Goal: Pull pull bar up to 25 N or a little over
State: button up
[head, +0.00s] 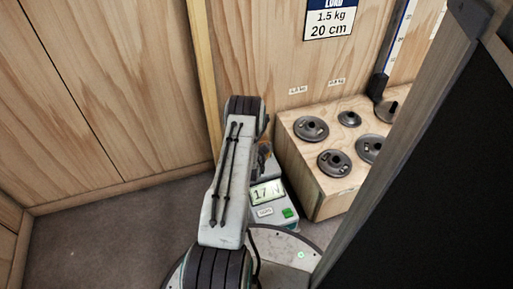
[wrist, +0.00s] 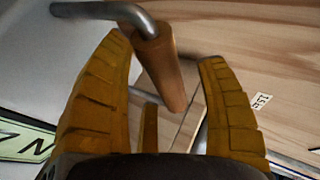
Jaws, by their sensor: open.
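The pull bar shows in the wrist view as a bent grey metal rod with a brown cylindrical grip (wrist: 164,70). The grip lies between the ridged brown fingers of my gripper (wrist: 163,52), which are apart; I cannot tell whether either finger touches it. In the head view my arm hides most of the gripper and the bar. The gauge display (head: 267,193) in the head view reads 17 N, its unit partly cut off by the tilt. Part of the same display (wrist: 22,138) shows in the wrist view, with its N legible.
A plywood box (head: 320,192) right of the gauge holds several dark round weights (head: 334,162). A sign (head: 330,19) reading 1.5 kg, 20 cm is on the back wall. A dark panel (head: 440,170) stands close on the right. Grey floor (head: 110,235) is clear at left.

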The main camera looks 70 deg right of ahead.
jog(key=shift+o, duration=0.2)
grip_shut()
dwell(0.5)
jog(key=shift+d+r+p, duration=0.2)
jog(key=shift+r+p, duration=1.7)
jog(key=shift+r, duration=1.3)
dwell(1.3)
jog(key=shift+f, duration=0.15)
dwell(0.3)
jog(key=shift+f+b, duration=1.3)
jog(key=shift+b, duration=0.05)
jog(key=shift+f+b, duration=0.55)
jog(key=shift+f, duration=0.85)
jog(key=c, duration=0.5)
grip_release()
jog(key=shift+c, duration=0.2)
jog(key=o, duration=0.4)
jog(key=shift+a+f, duration=0.15)
